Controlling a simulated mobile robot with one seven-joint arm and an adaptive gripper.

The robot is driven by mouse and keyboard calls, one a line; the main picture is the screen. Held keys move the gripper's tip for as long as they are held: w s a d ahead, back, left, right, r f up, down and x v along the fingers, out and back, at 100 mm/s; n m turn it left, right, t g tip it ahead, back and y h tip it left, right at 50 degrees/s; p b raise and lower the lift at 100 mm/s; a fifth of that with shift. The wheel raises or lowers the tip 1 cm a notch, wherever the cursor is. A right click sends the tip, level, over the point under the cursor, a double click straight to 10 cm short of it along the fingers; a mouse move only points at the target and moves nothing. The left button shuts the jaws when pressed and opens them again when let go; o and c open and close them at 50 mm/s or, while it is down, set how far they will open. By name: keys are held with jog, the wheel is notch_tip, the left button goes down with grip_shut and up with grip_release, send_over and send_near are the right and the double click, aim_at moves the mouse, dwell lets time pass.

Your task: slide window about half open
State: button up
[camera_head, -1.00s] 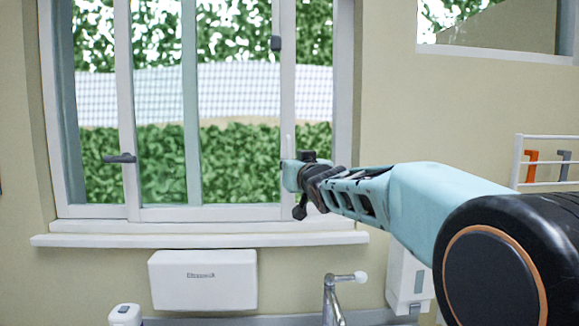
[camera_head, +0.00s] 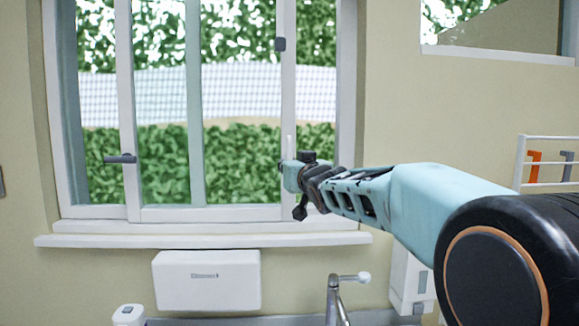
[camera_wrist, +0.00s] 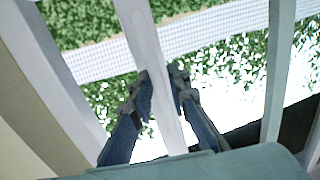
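The window (camera_head: 210,213) has a white frame and several uprights. My gripper (camera_head: 290,170) is at the lower part of the right upright. In the wrist view, my gripper's fingertips (camera_wrist: 160,75) lie close on both sides of a white bar (camera_wrist: 143,35) and appear closed on it. The exact contact is hard to see.
The white sill (camera_head: 200,240) runs beneath the window. Below it are a white dispenser box (camera_head: 207,280) and a tap (camera_head: 335,295). A white rack (camera_head: 520,160) with orange and grey items hangs on the right wall. A mirror or opening (camera_head: 500,35) is at upper right.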

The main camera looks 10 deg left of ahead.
jog(key=shift+s+d, duration=0.1)
jog(key=v, duration=0.7)
jog(key=shift+s, duration=0.2)
